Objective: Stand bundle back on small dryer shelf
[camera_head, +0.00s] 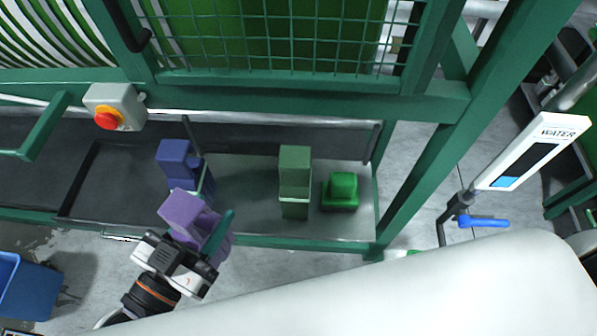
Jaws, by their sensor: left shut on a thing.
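A purple bundle (190,214) is between the jaws of my left gripper (207,240), at the front edge of the small dryer shelf (240,222). The gripper is shut on it, and the bundle looks slightly tilted. A blue-violet bundle (176,158) stands on the shelf just behind it. A dull green bundle (294,170) stands upright in the middle of the shelf. A bright green bundle (341,191) sits lower at its right. Whether the held bundle touches the shelf I cannot tell. My right gripper is not in view.
A green frame with a mesh guard (270,40) rises behind the shelf. A red stop button (107,118) is on a grey box at the left. A water gauge (528,152) with a blue valve handle stands at the right. A blue bin (27,290) is at lower left.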

